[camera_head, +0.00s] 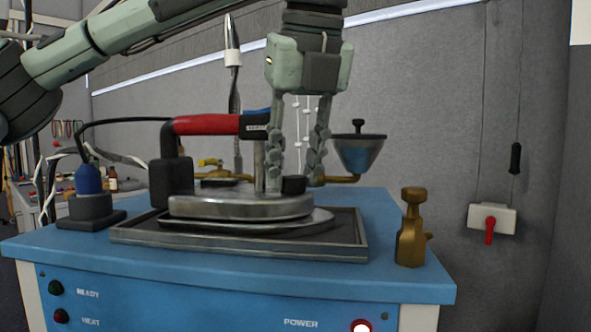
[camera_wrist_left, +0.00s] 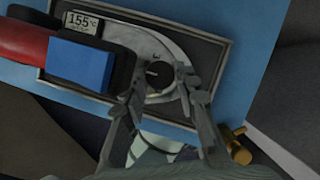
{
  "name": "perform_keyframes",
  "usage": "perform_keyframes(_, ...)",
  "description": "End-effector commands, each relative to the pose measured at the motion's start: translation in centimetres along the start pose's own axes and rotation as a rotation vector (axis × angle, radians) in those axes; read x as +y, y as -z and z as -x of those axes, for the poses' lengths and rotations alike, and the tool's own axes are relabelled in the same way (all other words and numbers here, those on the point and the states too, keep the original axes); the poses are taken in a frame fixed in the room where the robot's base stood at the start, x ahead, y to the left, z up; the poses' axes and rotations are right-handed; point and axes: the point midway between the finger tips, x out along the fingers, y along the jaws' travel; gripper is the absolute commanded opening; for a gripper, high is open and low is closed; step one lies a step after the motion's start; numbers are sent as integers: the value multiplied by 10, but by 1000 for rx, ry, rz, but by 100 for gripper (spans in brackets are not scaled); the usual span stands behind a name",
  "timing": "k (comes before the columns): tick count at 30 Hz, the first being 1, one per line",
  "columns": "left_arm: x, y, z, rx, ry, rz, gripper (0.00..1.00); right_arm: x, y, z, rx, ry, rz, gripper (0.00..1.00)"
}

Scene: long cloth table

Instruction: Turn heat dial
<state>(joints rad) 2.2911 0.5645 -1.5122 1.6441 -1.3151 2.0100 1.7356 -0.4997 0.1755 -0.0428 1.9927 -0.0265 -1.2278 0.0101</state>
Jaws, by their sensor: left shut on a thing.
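The heat dial (camera_head: 293,185) is a small black knob on top of the silver iron (camera_head: 240,206). In the left wrist view the dial (camera_wrist_left: 158,74) shows a pale pointer mark. My left gripper (camera_head: 295,172) comes down from above and is shut on the dial, one finger on each side. Its fingers also flank the dial in the left wrist view (camera_wrist_left: 160,82). A small display (camera_wrist_left: 82,22) on the iron reads 155 °C. My right gripper is in neither view.
The iron has a red handle (camera_head: 207,125) and rests on a dark framed tray (camera_head: 340,245) on the blue bench (camera_head: 210,270). A blue-topped device (camera_head: 90,195) stands at the left, and a grey funnel (camera_head: 359,154) behind.

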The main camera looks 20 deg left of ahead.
Motion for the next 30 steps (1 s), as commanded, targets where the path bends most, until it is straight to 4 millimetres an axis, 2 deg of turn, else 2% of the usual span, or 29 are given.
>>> perform_keyframes(15,0,0,0,1,9,-23,0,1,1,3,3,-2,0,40)
perform_keyframes(16,0,0,0,1,9,-23,30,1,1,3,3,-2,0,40)
perform_keyframes(21,0,0,0,1,9,-22,50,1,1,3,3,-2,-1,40)
perform_keyframes(30,0,0,2,0,9,-22,50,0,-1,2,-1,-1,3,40)
